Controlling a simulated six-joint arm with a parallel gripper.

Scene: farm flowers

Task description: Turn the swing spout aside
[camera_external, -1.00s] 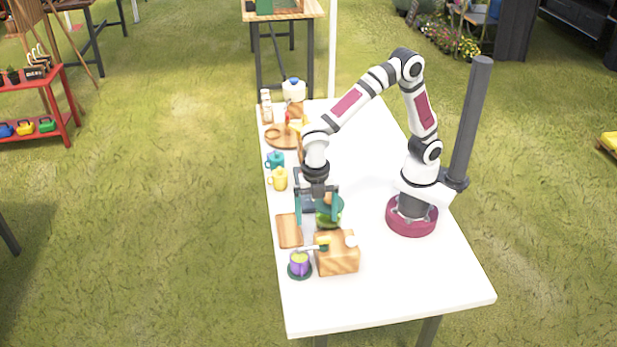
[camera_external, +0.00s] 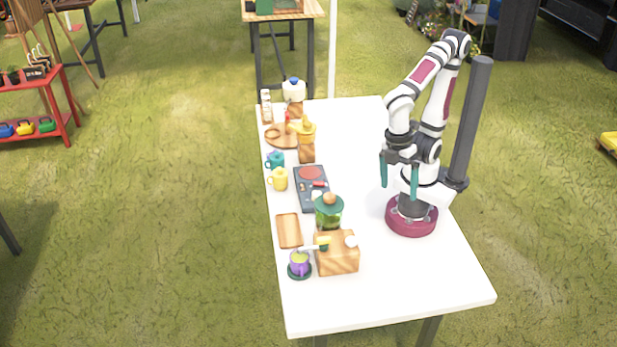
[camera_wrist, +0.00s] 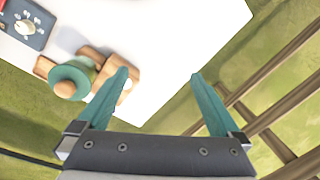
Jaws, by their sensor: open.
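A dispenser with a green jar (camera_external: 328,216) and a wooden block (camera_external: 337,257) stands near the front of the white table. A thin pale spout (camera_external: 309,247) with a yellow-green handle (camera_external: 323,241) points left from the block, towards a purple cup (camera_external: 299,265) on a dark green coaster. My gripper (camera_external: 399,190) is open and empty, back by my arm's base, right of the dispenser and apart from it. In the wrist view, my gripper (camera_wrist: 159,76) shows its teal fingers spread, with the jar's green lid (camera_wrist: 70,74) to the left; the spout is not discernible there.
A wooden tray (camera_external: 289,231), a hotplate (camera_external: 312,196), and yellow (camera_external: 279,179) and teal (camera_external: 275,160) mugs line the left side. A yellow-topped dispenser (camera_external: 306,133) and a round board stand farther back. The table's front right is clear.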

